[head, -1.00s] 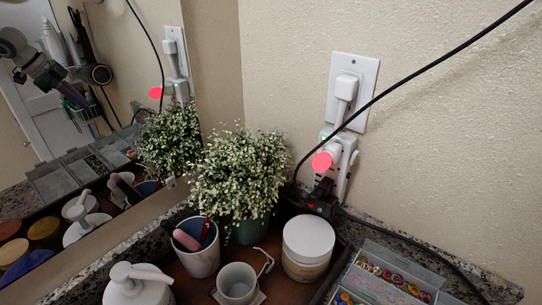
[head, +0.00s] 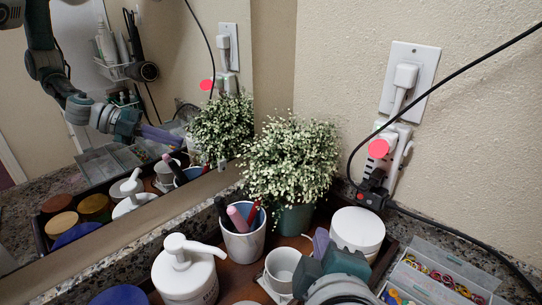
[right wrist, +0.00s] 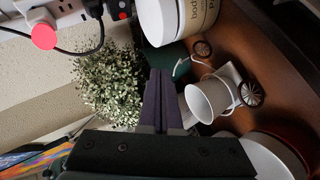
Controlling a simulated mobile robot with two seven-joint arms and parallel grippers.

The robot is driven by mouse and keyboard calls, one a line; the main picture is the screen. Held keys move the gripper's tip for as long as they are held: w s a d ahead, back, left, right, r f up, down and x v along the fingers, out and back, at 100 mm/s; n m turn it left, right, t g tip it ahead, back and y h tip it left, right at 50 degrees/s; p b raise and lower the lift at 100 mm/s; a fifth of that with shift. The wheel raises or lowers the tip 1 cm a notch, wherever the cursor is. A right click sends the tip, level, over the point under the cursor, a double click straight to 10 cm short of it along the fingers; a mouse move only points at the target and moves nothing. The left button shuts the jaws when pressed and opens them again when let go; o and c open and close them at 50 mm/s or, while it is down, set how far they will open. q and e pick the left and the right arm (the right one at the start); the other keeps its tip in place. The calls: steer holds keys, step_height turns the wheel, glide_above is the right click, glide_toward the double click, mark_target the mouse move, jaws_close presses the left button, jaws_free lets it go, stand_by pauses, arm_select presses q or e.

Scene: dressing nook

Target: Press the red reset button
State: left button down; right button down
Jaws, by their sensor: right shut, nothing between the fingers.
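The red reset button (head: 378,148) is a round pink-red disc on the white plug-in unit (head: 398,150) low on the wall. In the right wrist view it shows at the upper left as a red disc (right wrist: 44,36). My right gripper (head: 320,240) is at the bottom of the head view, over the tray, below and left of the button and apart from it. Its dark purple fingers (right wrist: 159,88) are together and empty in the right wrist view, pointing toward the plant. My left gripper is not in view.
A white mug (head: 283,265), a lidded jar (head: 357,232) and a potted plant (head: 290,160) stand near my gripper. A pen cup (head: 243,240) and pump bottle (head: 184,270) are left. A black cord (head: 440,62) crosses before the wall. The mirror (head: 85,215) reflects my arm.

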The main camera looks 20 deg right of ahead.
mark_target(351, 222)
steer(key=shift+d, duration=0.1)
steer(key=shift+w+d+p, duration=0.2)
steer(key=shift+w+d, duration=0.35)
steer(key=shift+d, duration=0.8)
steer(key=shift+w+d+p, duration=0.25)
steer(key=shift+w+d, duration=0.3)
steer(key=shift+d, duration=0.8)
steer(key=shift+w+d+p, duration=0.2)
steer(key=shift+w+d, duration=0.35)
steer(key=shift+d, duration=0.8)
steer(key=shift+d, duration=0.1)
steer(key=shift+w+d, duration=0.15)
steer(key=shift+d, duration=0.1)
steer(key=shift+w+d, duration=0.1)
steer(key=shift+d, duration=0.15)
steer(key=shift+s+a, duration=0.25)
steer(key=shift+a, duration=0.4)
steer(key=shift+s+a+b, duration=0.2)
steer(key=shift+s+a, duration=0.1)
steer(key=shift+a, duration=0.45)
steer(key=shift+s+a+b, duration=0.2)
steer(key=shift+s+a, duration=0.15)
steer(key=shift+a, duration=0.45)
steer(key=shift+s+a+b, duration=0.2)
steer(key=shift+s+a, duration=0.1)
steer(key=shift+a, duration=0.45)
